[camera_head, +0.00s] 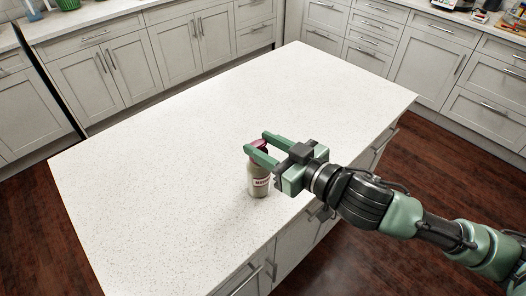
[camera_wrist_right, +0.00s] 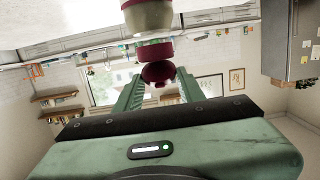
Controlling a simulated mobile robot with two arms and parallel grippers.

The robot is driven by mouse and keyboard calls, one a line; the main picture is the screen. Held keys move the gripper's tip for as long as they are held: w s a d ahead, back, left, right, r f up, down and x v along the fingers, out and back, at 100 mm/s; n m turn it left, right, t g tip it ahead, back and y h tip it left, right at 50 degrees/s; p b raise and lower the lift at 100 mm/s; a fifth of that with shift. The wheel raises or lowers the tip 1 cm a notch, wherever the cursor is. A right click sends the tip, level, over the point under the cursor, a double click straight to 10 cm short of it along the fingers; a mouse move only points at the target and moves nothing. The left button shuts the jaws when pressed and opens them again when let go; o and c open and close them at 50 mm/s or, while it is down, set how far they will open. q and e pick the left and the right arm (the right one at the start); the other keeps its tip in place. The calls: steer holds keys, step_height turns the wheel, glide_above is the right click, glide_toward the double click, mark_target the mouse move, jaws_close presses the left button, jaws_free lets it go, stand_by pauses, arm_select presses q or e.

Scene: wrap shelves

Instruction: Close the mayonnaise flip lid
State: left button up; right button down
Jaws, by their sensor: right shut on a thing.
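The mayonnaise bottle (camera_head: 258,182) stands upright on the white island counter, near its front edge. It has a pale body with a label and a dark pink top. In the right wrist view the bottle (camera_wrist_right: 149,15) appears upside down at the top centre. Its dark red lid (camera_wrist_right: 158,73) shows as a rounded piece beyond the pink collar (camera_wrist_right: 153,50); I cannot tell whether it is flush or raised. My right gripper (camera_head: 257,142) reaches in from the right at the bottle's top. Its two green fingers are shut on the lid, one on each side. My left gripper is not in view.
The white speckled island counter (camera_head: 190,140) is otherwise clear, with wide free room left of and behind the bottle. Grey cabinets (camera_head: 85,82) line the back. A dark wood floor (camera_head: 440,190) lies right of the island.

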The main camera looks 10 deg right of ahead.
mark_target(262, 147)
steer(key=shift+f, duration=0.1)
steer(key=c, duration=0.9)
jaws_free()
steer(key=shift+o, duration=0.2)
steer(key=shift+s+d, duration=0.35)
steer(key=shift+s, duration=0.05)
steer(key=v, duration=0.1)
steer(key=b+v, duration=0.1)
steer(key=v, duration=0.1)
steer(key=shift+s+f, duration=0.1)
steer(key=shift+f, duration=0.05)
steer(key=shift+r+p+v, duration=0.15)
steer(key=shift+p+v, duration=0.45)
steer(key=shift+v, duration=0.35)
steer(key=shift+r+p+v, duration=0.1)
steer(key=shift+p+v, duration=0.5)
steer(key=shift+v, duration=0.35)
steer(key=shift+c, duration=0.2)
